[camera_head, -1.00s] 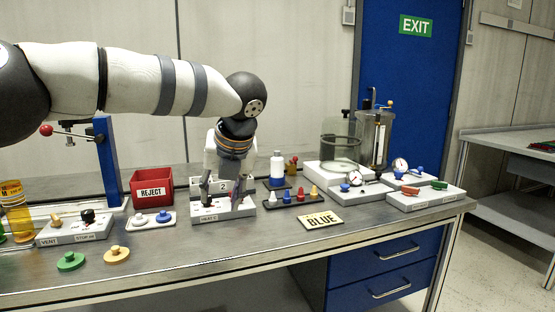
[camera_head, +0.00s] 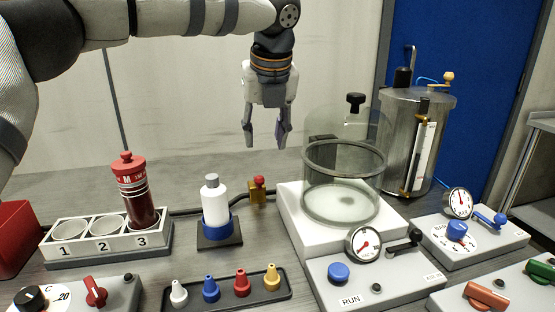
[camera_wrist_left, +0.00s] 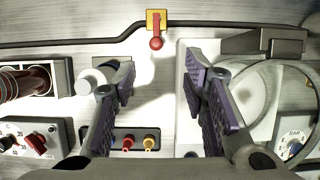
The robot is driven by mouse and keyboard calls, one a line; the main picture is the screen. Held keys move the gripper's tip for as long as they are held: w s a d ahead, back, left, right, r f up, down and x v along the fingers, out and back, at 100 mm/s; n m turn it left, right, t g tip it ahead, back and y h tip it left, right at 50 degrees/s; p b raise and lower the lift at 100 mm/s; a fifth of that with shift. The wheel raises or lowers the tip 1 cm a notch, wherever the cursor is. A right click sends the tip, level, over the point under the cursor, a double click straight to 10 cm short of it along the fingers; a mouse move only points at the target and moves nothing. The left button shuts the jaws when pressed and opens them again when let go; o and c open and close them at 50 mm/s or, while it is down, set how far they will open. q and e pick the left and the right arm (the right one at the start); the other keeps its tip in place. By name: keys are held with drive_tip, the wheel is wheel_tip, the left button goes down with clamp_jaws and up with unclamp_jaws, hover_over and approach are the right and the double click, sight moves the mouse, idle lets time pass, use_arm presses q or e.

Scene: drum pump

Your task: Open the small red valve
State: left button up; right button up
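The small red valve (camera_head: 258,188) is a brass-yellow block with a red knob, set on a dark pipe behind the white bottle. In the left wrist view the valve (camera_wrist_left: 156,20) is at the top centre, its red ball-ended handle pointing down the picture, across the pipe. My left gripper (camera_head: 267,142) hangs fingers down, above the valve in the head view. It is open and empty, with both fingers apart (camera_wrist_left: 160,68) and the valve beyond their tips in the wrist view. They do not appear to touch it. My right gripper is not in view.
A white bottle (camera_head: 215,206) in a blue ring stands in front of the valve. A glass chamber (camera_head: 343,190) on a white base is to the right. A rack (camera_head: 70,250) with a red-capped tube (camera_head: 133,192) is left.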

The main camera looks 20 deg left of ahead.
sight(259, 177)
use_arm(q)
drive_tip(key=x, duration=0.7)
drive_tip(key=s+x, duration=0.1)
drive_tip(key=x, duration=0.2)
drive_tip(key=shift+a+f+b, duration=0.15)
drive_tip(key=shift+f+b, duration=0.15)
drive_tip(key=shift+b, duration=0.05)
drive_tip(key=shift+w+a+f, duration=0.15)
drive_tip(key=shift+w+f, duration=0.05)
drive_tip(key=shift+f, duration=0.15)
clamp_jaws()
